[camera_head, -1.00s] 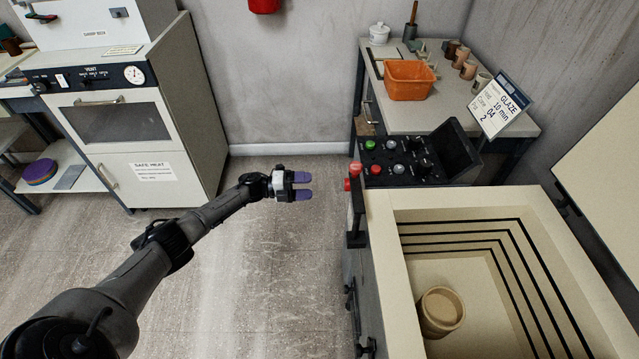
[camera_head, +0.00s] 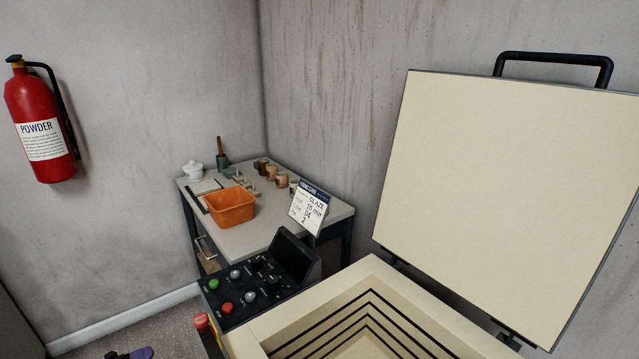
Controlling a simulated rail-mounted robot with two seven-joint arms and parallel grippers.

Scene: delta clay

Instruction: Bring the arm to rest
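Only the top of my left gripper (camera_head: 130,353) shows, at the bottom edge of the head view on the left. One purple finger part and a dark piece are visible; the rest of the gripper and its arm are cut off. It is over the floor, left of the kiln (camera_head: 262,333), and I see nothing held in the visible part. Whether its fingers are open or shut is not shown. My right gripper is not in view.
The kiln lid (camera_head: 500,190) stands raised. A control panel (camera_head: 258,288) and red knob (camera_head: 201,321) are near the kiln's left side. Behind is a table (camera_head: 258,236) with an orange bin (camera_head: 230,206) and a glaze card (camera_head: 309,208). A fire extinguisher (camera_head: 40,120) hangs on the wall.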

